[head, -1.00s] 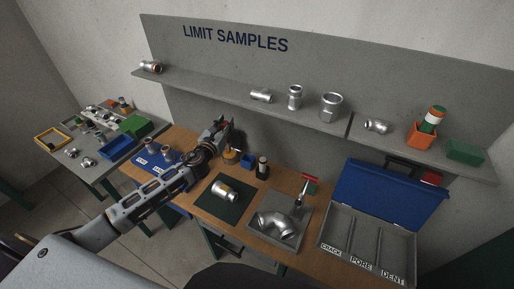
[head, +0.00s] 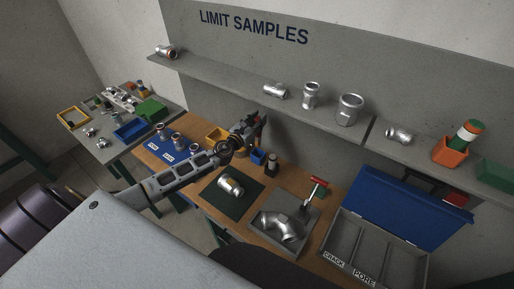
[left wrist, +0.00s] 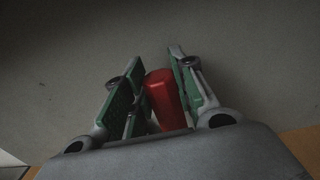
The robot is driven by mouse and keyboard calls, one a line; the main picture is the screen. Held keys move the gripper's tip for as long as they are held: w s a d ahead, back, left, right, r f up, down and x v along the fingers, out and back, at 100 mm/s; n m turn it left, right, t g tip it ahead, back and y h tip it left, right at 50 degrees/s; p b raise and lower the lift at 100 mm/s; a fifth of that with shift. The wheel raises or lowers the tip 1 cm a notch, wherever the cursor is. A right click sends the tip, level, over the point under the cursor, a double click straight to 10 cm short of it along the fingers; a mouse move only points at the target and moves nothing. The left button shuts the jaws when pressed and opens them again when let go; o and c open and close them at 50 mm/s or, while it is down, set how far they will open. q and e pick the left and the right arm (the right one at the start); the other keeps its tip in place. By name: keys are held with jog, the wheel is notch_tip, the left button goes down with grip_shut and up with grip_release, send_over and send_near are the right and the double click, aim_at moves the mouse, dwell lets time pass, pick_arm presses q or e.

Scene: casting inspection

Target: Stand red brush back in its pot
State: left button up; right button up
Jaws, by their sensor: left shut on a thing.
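My left gripper (head: 262,118) is in the air above the back of the wooden bench. In the left wrist view its green-padded fingers (left wrist: 155,98) are shut around a red piece (left wrist: 163,97), which I take to be the red brush's handle. The brush's other end is hidden. A small blue pot (head: 257,157) stands on the bench just below the gripper; I cannot tell whether it is the brush's pot. My right gripper is not in view.
A dark bottle (head: 271,165) stands right of the blue pot. A yellow bin (head: 215,135) is left of the gripper. A grey tray (head: 262,220) holds a pipe elbow and a red-handled tool. The shelf (head: 225,86) with metal fittings runs behind. A blue-lidded case (head: 408,205) is at right.

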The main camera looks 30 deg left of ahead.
aim_at(257, 139)
pick_arm(q)
jog(key=shift+s+d, duration=0.15)
dwell(0.5)
jog(key=shift+w+d+f, duration=0.25)
jog(key=shift+f, duration=0.3)
jog(key=shift+s+a+f, duration=0.2)
jog(key=shift+f, duration=0.55)
jog(key=shift+f+b, duration=1.5)
jog(key=shift+f, duration=0.2)
jog(key=shift+f, duration=0.1)
jog(key=shift+f+b, duration=1.3)
jog(key=shift+f, duration=0.5)
jog(key=shift+f, duration=0.2)
